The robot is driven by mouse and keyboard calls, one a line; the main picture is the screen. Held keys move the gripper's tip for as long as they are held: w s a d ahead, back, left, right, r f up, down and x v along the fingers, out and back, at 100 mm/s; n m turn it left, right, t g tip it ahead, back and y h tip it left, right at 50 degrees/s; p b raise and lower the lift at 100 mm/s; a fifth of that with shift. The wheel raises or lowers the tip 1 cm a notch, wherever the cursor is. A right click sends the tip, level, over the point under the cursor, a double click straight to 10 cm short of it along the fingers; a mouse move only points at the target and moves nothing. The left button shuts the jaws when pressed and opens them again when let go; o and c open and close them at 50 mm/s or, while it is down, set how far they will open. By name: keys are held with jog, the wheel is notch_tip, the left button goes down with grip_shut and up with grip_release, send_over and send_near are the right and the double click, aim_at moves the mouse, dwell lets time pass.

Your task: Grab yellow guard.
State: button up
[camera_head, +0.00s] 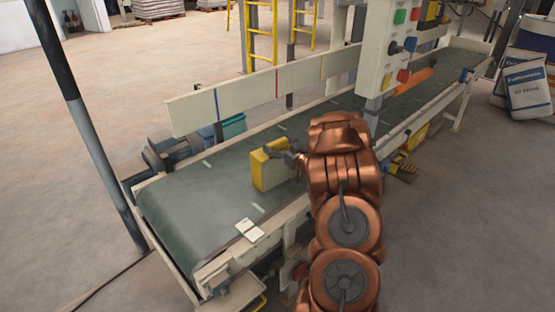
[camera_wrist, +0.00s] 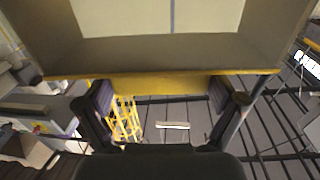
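The yellow guard (camera_head: 270,168) is a box-shaped piece on the green conveyor belt (camera_head: 190,203), left of my copper-coloured arm. My gripper (camera_head: 287,156) is at its upper right side. In the wrist view the guard (camera_wrist: 160,84) fills the top as a broad grey-brown shape with a yellow lower edge. My two dark fingers (camera_wrist: 162,98) are spread wide, with part of the yellow edge showing between them. I cannot tell whether the fingertips touch it. My arm and wrist hide part of the gripper in the head view.
A cream side rail (camera_head: 245,95) runs along the belt's far side. A control panel (camera_head: 392,50) with coloured buttons stands close to my arm. An orange object (camera_head: 413,80) lies farther along the belt. A small white card (camera_head: 249,229) lies at the near edge.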

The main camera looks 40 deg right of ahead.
jog(key=c, duration=1)
jog(key=shift+c, duration=0.5)
jog(key=shift+r, duration=0.1)
